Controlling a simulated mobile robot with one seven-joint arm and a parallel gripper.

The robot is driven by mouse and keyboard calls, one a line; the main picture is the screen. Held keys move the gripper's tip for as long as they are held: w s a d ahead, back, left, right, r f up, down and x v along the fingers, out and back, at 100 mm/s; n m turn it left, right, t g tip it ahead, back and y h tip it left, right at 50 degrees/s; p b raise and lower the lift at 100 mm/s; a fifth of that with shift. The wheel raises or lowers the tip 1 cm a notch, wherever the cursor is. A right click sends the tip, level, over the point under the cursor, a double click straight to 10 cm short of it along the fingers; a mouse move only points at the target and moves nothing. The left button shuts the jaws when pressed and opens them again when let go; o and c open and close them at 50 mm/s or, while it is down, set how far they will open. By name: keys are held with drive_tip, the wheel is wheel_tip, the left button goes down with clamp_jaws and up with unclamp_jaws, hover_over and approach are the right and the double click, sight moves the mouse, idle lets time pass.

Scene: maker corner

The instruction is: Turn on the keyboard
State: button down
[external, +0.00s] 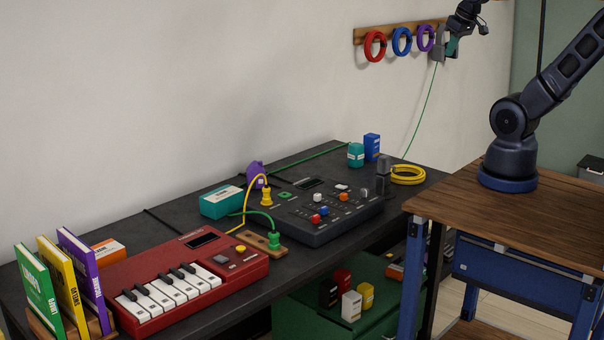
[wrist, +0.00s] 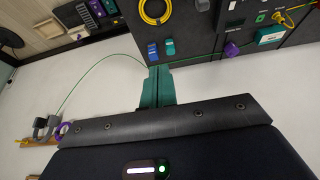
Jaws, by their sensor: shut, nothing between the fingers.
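The red keyboard (external: 185,275) lies at the front left of the dark bench in the external view. It has white and black keys, a dark screen (external: 201,239), a grey button (external: 222,259) and a round yellow button (external: 240,248). My gripper (external: 453,46) is high at the upper right, by the wall rail, far from the keyboard. Its teal fingers (wrist: 157,86) are together in the wrist view, with nothing between them. The keyboard does not show in the wrist view.
A dark mixer (external: 318,210) stands behind the keyboard, with a green plug (external: 274,240) on a wooden block between them. Upright books (external: 62,280) stand at left. Rings hang on the wall rail (external: 362,36). A green cable (external: 420,110) runs from the rail towards the bench.

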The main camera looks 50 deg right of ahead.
drive_tip(key=shift+w+a+r, duration=0.1)
